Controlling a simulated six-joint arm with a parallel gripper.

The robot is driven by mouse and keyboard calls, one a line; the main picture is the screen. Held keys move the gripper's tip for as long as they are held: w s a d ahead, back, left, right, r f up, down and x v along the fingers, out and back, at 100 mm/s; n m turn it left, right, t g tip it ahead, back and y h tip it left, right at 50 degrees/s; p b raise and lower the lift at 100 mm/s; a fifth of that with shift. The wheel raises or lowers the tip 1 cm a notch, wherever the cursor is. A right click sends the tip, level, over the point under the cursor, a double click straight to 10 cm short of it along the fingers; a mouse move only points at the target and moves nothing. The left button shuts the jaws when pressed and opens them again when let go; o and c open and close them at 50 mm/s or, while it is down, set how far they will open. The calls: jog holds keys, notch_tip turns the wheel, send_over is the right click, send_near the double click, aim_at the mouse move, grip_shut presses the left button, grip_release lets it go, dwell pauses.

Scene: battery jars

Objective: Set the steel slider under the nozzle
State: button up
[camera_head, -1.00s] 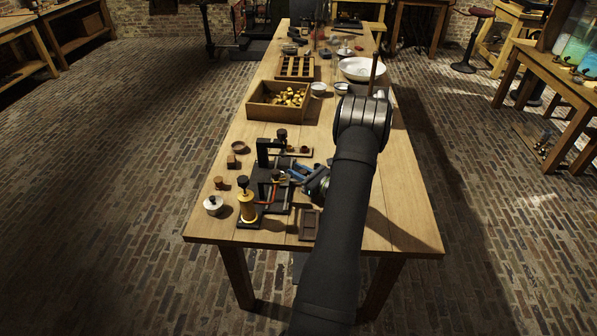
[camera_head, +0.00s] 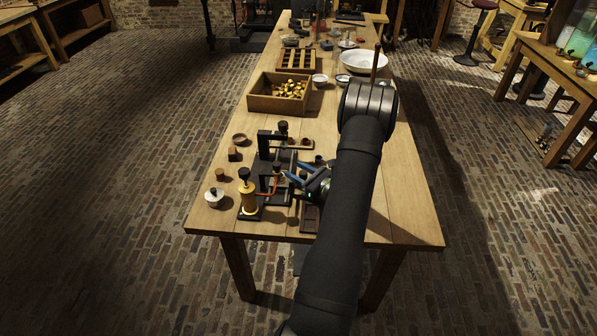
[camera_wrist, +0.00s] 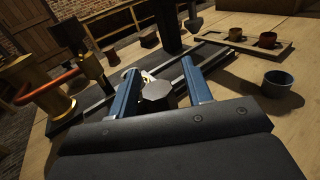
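My gripper (camera_head: 303,176) is low at the right side of a black bench fixture (camera_head: 264,165). In the wrist view its two blue fingers (camera_wrist: 161,68) are spread apart. A grey, many-sided metal piece (camera_wrist: 157,91), perhaps the steel slider or its knob, sits between them, nearer the left finger. It lies by dark parallel rails (camera_wrist: 205,66) that run toward a black upright (camera_wrist: 167,25). The fixture's overhead arm carries a dark knob (camera_head: 283,127). A dark flared part (camera_wrist: 194,22) beside the upright may be the nozzle; I cannot tell surely.
A brass cylinder (camera_head: 249,199) with an orange tube stands at the fixture's front left. A white lidded pot (camera_head: 214,197) is left of it. A brown tray (camera_head: 309,218) lies in front, and a small blue cup (camera_wrist: 277,83) is right of the gripper. A wooden box (camera_head: 262,103) stands behind.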

jog(key=v, duration=1.7)
jog(key=shift+s+d, duration=0.15)
jog(key=shift+d, duration=0.1)
jog(key=shift+a, duration=0.1)
jog(key=a+r+n+g, duration=0.1)
jog(key=a+n+g, duration=0.1)
jog(key=a+r+n+g, duration=0.1)
jog(key=a+n+g, duration=0.1)
jog(key=n+g, duration=0.1)
jog(key=a+n+g, duration=0.2)
jog(key=shift+w+a+r+n+g, duration=0.2)
jog(key=shift+a+r+n+g, duration=0.1)
jog(key=shift+a+r+g, duration=0.1)
jog(key=w+a+r+n+g+h, duration=0.1)
jog(key=w+a+r+n+h, duration=0.25)
jog(key=r+n+h, duration=0.45)
jog(key=w+a+r+n+g+h, duration=0.1)
jog(key=w+a+r+n+h, duration=0.1)
jog(key=w+r+n+h, duration=0.45)
jog(key=shift+n+h, duration=0.25)
jog(key=f, duration=0.5)
jog(key=s+f, duration=0.1)
jog(key=f, duration=0.9)
jog(key=shift+s+a+f, duration=0.15)
jog(key=shift+s+a, duration=0.05)
jog(key=shift+s, duration=0.2)
jog(key=shift+c, duration=0.2)
